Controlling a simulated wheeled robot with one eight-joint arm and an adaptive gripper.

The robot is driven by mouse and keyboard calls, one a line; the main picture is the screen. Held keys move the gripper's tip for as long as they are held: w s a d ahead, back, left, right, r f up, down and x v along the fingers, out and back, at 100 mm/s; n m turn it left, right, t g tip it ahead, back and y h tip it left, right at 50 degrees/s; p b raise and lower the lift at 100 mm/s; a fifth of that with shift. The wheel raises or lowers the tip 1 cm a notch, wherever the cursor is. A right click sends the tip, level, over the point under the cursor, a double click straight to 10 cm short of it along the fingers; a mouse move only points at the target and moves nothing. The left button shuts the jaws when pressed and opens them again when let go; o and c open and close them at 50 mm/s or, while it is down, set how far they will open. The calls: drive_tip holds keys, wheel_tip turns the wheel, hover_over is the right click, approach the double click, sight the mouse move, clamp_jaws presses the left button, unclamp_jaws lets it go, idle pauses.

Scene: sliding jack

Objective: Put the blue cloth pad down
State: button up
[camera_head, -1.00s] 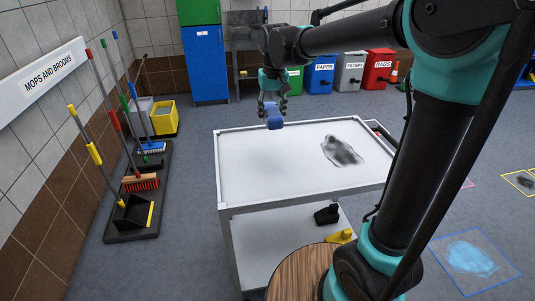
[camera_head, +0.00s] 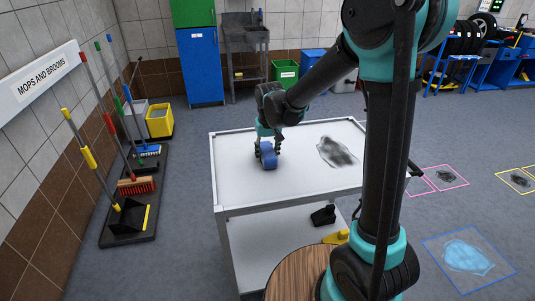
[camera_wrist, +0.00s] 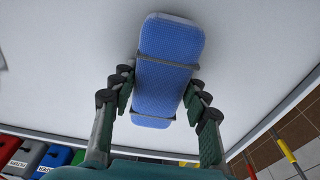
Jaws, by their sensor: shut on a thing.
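The blue cloth pad (camera_head: 269,160) is a rounded block at the left part of the white cart top (camera_head: 230,185). My gripper (camera_head: 266,150) points down and is shut on it. In the wrist view the pad (camera_wrist: 167,80) lies lengthwise between the two fingers of my gripper (camera_wrist: 160,97), one on each long side, with the white top behind it. The pad is at or very close to the top; I cannot tell if it touches.
A dark smudge (camera_head: 337,152) marks the cart top right of the pad. The lower shelf holds a black item (camera_head: 324,215) and a yellow item (camera_head: 337,237). Brooms and mops (camera_head: 137,186) stand at the left wall. The top around the pad is clear.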

sight(268, 152)
drive_tip(key=shift+f, duration=0.15)
drive_tip(key=o, duration=1.4)
drive_tip(key=shift+o, duration=0.2)
wheel_tip(268, 152, up, 12)
drive_tip(key=s, duration=0.1)
drive_tip(key=shift+s+d, duration=0.2)
